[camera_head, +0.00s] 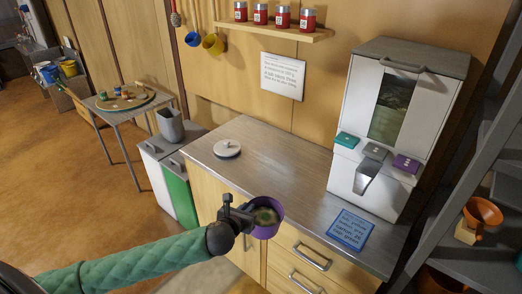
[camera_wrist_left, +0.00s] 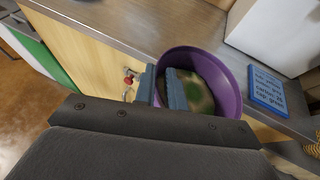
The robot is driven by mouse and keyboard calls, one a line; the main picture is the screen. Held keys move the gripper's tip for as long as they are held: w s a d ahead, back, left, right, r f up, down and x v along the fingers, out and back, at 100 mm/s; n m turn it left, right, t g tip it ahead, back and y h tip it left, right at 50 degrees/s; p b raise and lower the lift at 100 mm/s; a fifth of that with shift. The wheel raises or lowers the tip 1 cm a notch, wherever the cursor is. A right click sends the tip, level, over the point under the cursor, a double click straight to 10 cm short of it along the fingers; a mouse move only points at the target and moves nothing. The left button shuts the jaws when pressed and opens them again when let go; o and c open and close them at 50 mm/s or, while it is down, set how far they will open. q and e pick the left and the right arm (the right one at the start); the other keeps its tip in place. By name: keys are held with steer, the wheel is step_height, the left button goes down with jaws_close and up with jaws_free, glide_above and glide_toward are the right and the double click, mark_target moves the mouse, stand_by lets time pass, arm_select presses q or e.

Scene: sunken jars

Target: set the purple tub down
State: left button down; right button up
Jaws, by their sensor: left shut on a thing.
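The purple tub (camera_head: 266,230) is held in front of the counter's front edge, beside the drawers in the head view. It is open at the top, with a brownish and green content inside. It also shows in the left wrist view (camera_wrist_left: 233,88). My left gripper (camera_head: 241,214) is shut on the tub's near wall, with one finger inside the rim; the fingers also show in the left wrist view (camera_wrist_left: 162,90). The wooden counter (camera_head: 262,158) has a grey-brown top. My right gripper is not in view.
A round white lid (camera_head: 227,148) lies on the counter's left part. A white dispenser (camera_head: 389,130) with teal, grey and purple tabs stands at the right. A blue sign (camera_head: 350,229) lies near the front edge. The counter's middle is clear. Grey shelves (camera_head: 470,215) stand at right.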

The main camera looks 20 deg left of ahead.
arm_select(q)
steer(key=w+a+r+m+h+p, duration=0.2)
steer(key=a+r, duration=0.1)
steer(key=a, duration=0.4)
steer(key=w+a+r+m+g+h+p, duration=0.1)
steer(key=w+a+r+m+h+p, duration=0.1)
steer(key=a, duration=0.5)
steer(key=w+a+r+m+h+p, duration=0.2)
steer(key=w+a+r+h+p, duration=0.1)
steer(key=a+r, duration=0.3)
steer(key=shift+w+a+g, duration=0.4)
steer(key=shift+w+a, duration=0.2)
steer(key=shift+w, duration=0.1)
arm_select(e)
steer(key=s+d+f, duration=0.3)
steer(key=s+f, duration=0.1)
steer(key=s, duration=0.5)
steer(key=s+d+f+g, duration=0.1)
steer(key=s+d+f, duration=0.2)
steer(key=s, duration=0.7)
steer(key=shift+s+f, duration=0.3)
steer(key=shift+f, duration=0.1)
